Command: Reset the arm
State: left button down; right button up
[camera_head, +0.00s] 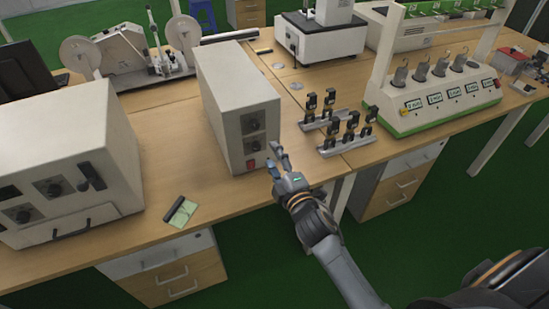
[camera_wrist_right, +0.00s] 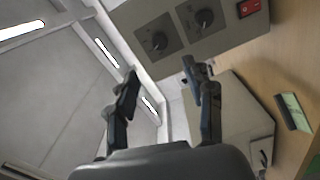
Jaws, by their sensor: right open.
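My right gripper (camera_head: 278,160) is open and empty in the head view. It is in front of the tall beige box (camera_head: 237,105) with two dark knobs and a red switch, close to its lower right front corner. In the right wrist view my right gripper (camera_wrist_right: 160,90) shows its two fingers apart with nothing between them. The box front with the knobs (camera_wrist_right: 180,30) and the red switch (camera_wrist_right: 250,7) is ahead of it. I cannot tell whether a finger touches the box. My left gripper is not in view.
A wide beige device (camera_head: 60,160) stands at the left, with a green card and black item (camera_head: 180,212) on the table (camera_head: 150,236) beside it. Small black fixtures (camera_head: 340,130) and a green-white tester (camera_head: 440,100) stand at the right. The table front edge is near my arm.

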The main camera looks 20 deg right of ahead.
dwell(0.4)
jog(key=s+f+m+g, duration=0.25)
jog(key=s+f, duration=0.25)
jog(key=f, duration=0.7)
jog(key=s+f+m+g, duration=0.2)
jog(key=s+f+g, duration=0.25)
jog(key=f, duration=0.75)
jog(key=s+f+m+g, duration=0.25)
jog(key=s+f, duration=0.35)
jog(key=f, duration=0.6)
jog(key=s+d+f+m+g, duration=0.1)
jog(key=s+f, duration=0.4)
jog(key=s, duration=0.6)
jog(key=s+d+f+m+g, duration=0.1)
jog(key=s+f+m+g, duration=0.2)
jog(key=s+f, duration=0.3)
jog(key=s+d+f+m+g, duration=0.1)
jog(key=s+f, duration=0.5)
jog(key=s, duration=0.9)
jog(key=shift+s+m+g+h, duration=0.35)
jog(key=shift+m+g, duration=0.55)
jog(key=shift+g, duration=0.35)
jog(key=shift+d+f, duration=0.1)
